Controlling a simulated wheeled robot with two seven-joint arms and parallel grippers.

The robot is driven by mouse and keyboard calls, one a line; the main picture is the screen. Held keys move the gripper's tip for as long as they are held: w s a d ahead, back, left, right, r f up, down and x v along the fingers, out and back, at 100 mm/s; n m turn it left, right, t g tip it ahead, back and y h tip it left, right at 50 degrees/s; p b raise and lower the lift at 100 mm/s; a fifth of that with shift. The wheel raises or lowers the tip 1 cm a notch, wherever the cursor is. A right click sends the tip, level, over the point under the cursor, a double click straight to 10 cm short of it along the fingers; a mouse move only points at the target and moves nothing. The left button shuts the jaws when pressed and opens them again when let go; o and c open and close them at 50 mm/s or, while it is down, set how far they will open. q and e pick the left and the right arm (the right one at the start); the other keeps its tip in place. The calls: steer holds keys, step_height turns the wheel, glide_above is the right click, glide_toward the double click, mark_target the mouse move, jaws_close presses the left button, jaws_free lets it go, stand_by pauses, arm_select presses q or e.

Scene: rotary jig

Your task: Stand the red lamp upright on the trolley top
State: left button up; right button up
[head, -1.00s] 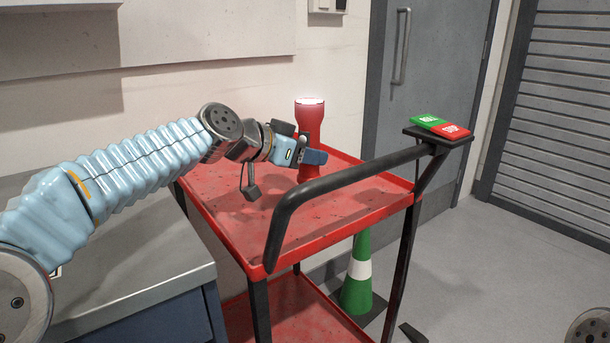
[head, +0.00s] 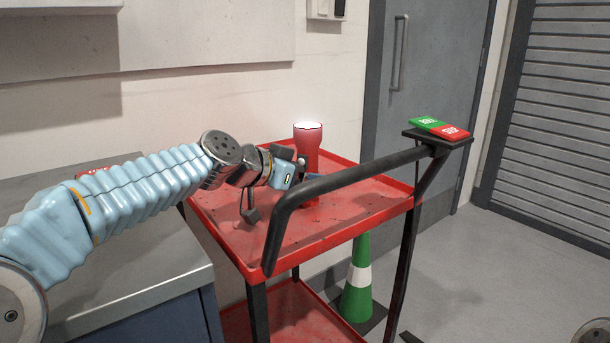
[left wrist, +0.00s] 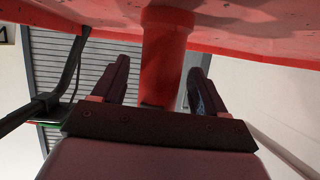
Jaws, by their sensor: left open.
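The red lamp (head: 307,141) stands upright over the red trolley top (head: 345,222), its lit white end up. Its lower part is partly hidden by the trolley handle and my gripper. My left gripper (head: 310,176) is at the lamp's lower body. In the left wrist view, where the trolley top (left wrist: 250,28) shows along the upper edge, the lamp (left wrist: 164,62) runs between my two open fingers (left wrist: 158,72). Its wider foot appears to rest on the trolley top. A gap shows beside the right finger. My right gripper is not in view.
The black trolley handle (head: 350,178) crosses in front of the lamp and carries a green and red button panel (head: 440,128). A green and white cone (head: 358,280) stands behind the trolley. A grey bench (head: 150,285) is at left. The trolley top's front is clear.

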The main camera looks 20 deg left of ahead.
arm_select(q)
steer(key=shift+r+p, duration=0.25)
steer(key=shift+p, duration=0.05)
steer(key=v, duration=0.7)
steer(key=shift+s+a+b, duration=0.1)
steer(key=shift+s+b, duration=0.1)
steer(key=shift+b, duration=0.2)
steer(key=shift+r, duration=0.1)
stand_by(0.7)
